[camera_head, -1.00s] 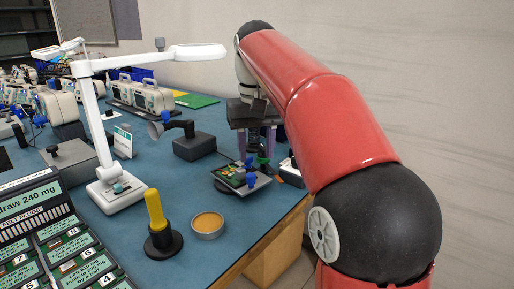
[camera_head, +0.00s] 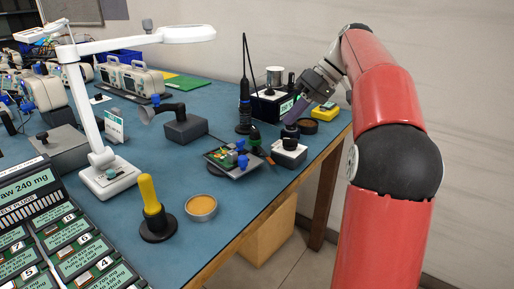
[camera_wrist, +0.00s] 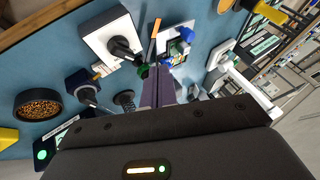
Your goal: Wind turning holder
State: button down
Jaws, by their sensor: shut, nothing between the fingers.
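A small tilted holder with a green circuit board (camera_head: 222,157) and blue knobs (camera_head: 242,161) stands near the right part of the bench; I cannot tell if it is the turning holder. It also shows in the wrist view (camera_wrist: 177,48). A white block with a black knob (camera_head: 289,150) stands to its right, and also shows in the wrist view (camera_wrist: 101,40). My gripper (camera_head: 291,122) is over the right end of the bench, close to the black knob in the picture. Its purple fingers (camera_wrist: 157,82) are together and hold nothing. Contact cannot be told.
A black iron stand (camera_head: 244,112), a station box (camera_head: 268,107), a dark round tin (camera_head: 305,126) and a yellow item (camera_head: 325,112) crowd the far right. A white lamp (camera_head: 100,130) stands left. A yellow-handled tool (camera_head: 152,200) and an amber tin (camera_head: 201,206) are in front.

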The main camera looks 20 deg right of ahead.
jog(key=b+x, duration=0.1)
jog(key=x, duration=0.7)
jog(key=shift+a+f, duration=0.2)
jog(key=shift+f, duration=0.05)
jog(key=a, duration=0.1)
jog(key=s+a, duration=0.1)
jog(key=a, duration=0.1)
jog(key=shift+s+f, duration=0.15)
jog(key=shift+f, duration=0.15)
jog(key=shift+s+a, duration=0.2)
jog(key=shift+a, duration=0.35)
